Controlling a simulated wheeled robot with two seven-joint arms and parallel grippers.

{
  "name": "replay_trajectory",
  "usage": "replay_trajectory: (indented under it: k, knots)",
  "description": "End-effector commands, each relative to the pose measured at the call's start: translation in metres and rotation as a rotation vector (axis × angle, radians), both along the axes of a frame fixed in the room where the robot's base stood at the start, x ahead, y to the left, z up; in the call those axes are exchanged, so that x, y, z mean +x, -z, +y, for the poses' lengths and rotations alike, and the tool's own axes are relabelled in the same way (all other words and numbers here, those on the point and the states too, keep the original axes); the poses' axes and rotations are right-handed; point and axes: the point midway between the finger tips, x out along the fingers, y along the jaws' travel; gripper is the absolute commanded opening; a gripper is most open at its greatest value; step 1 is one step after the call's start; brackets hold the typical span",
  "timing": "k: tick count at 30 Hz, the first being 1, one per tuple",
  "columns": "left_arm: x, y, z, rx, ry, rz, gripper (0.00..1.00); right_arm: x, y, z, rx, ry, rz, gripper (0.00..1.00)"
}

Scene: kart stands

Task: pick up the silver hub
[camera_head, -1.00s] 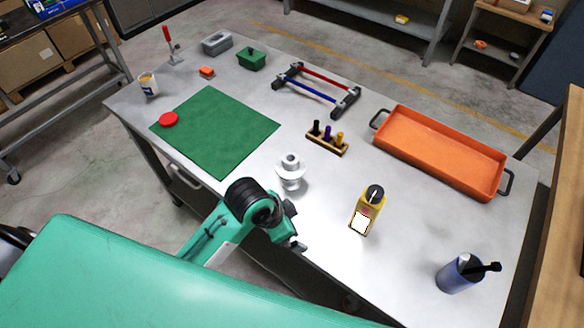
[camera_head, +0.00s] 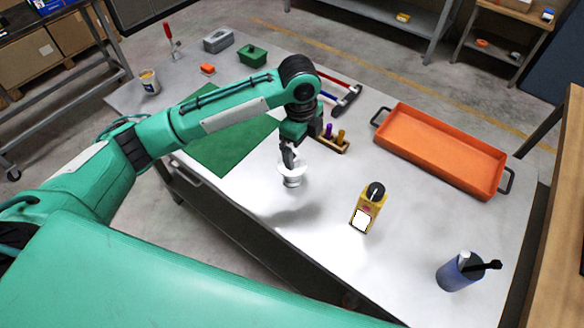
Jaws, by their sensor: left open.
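The silver hub (camera_head: 292,180) stands upright on the grey metal table, a pale flanged cylinder. My left gripper (camera_head: 289,163) points down at its top, with the arm reaching in from the left over the green mat. The gripper is open, and its fingers overlap the hub's upper part in the view. I cannot tell whether they touch it. The top of the hub is partly hidden by the gripper. My right gripper is not in view.
A wooden peg block (camera_head: 336,145) stands close behind the gripper. An orange tray (camera_head: 440,148) lies at the right. The green mat (camera_head: 215,150) is partly covered by my arm.

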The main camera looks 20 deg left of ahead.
Motion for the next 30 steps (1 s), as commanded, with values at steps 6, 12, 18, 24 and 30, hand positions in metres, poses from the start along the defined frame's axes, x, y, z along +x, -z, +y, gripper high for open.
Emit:
replay_trajectory:
  k: [6,12,18,24,30]
  knots:
    - [0.02,-0.025,0.023,0.06,0.051,0.018,1.0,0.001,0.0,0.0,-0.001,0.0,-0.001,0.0]
    - [0.022,-0.015,0.027,0.067,0.058,0.028,1.0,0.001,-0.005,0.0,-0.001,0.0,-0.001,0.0]
    - [0.021,0.025,0.027,0.068,0.058,0.027,1.0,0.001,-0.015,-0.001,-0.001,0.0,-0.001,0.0]
    - [0.021,0.053,0.027,0.067,0.058,0.026,1.0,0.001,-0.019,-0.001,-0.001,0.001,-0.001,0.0]
    - [0.021,0.065,0.03,0.068,0.057,0.024,1.0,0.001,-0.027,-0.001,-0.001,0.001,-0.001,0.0]
